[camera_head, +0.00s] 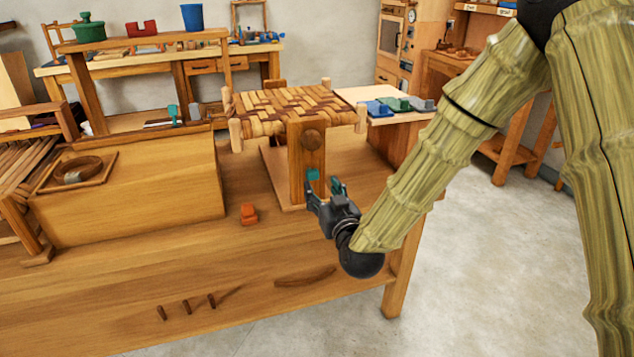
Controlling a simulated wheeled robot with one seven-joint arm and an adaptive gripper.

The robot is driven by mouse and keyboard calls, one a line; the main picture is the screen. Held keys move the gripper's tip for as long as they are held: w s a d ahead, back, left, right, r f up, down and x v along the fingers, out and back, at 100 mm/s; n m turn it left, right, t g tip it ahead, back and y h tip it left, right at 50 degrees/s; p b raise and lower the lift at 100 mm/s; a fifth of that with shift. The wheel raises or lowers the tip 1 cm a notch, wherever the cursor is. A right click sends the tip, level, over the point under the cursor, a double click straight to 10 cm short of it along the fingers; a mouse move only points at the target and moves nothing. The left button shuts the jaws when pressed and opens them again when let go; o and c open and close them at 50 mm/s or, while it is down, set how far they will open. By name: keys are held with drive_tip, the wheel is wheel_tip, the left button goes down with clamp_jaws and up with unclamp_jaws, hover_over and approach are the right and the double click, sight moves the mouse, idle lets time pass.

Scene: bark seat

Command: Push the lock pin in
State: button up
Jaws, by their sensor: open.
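A woven bark seat (285,106) in light and dark strips sits on a wooden stand on the bench. A thick wooden post (307,178) stands upright at its near side. A round dark wooden knob (311,139) shows on the post's upper face; it looks like the head of the lock pin, and how deep it sits cannot be told. My gripper (325,181) has teal fingertips and is open and empty. It is just below the knob, in front of the post's lower part; whether it touches the post cannot be told.
A large wooden box (140,195) fills the bench's left. Blue, green and grey blocks (395,105) lie on a pale board behind at right.

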drive_tip(key=shift+v, duration=2.05)
drive_tip(key=shift+f, duration=0.1)
drive_tip(key=s+d+f+m+g+h, duration=0.1)
drive_tip(key=s+d+f+g, duration=0.3)
drive_tip(key=s+f, duration=0.6)
drive_tip(key=s+d+f+m+g+h, duration=0.15)
drive_tip(key=s+d+f+g, duration=0.35)
drive_tip(key=f, duration=0.9)
drive_tip(key=s+d+f+g+h, duration=0.1)
drive_tip(key=s+d+f+g, duration=0.2)
drive_tip(key=s+f, duration=0.75)
drive_tip(key=s+d+f+m+g+h, duration=0.1)
drive_tip(key=s+d+f+g, duration=0.3)
drive_tip(key=s, duration=0.4)
drive_tip(key=s+d+f+m+g+h, duration=0.1)
drive_tip(key=s+d+f, duration=0.2)
drive_tip(key=s+f, duration=0.35)
wheel_tip(320, 180, up, 14)
drive_tip(key=s+p, duration=0.1)
drive_tip(key=p, duration=1.1)
drive_tip(key=shift+s+d+p, duration=0.25)
drive_tip(key=shift+s+p, duration=0.05)
drive_tip(key=shift+s, duration=0.1)
drive_tip(key=shift+n, duration=0.25)
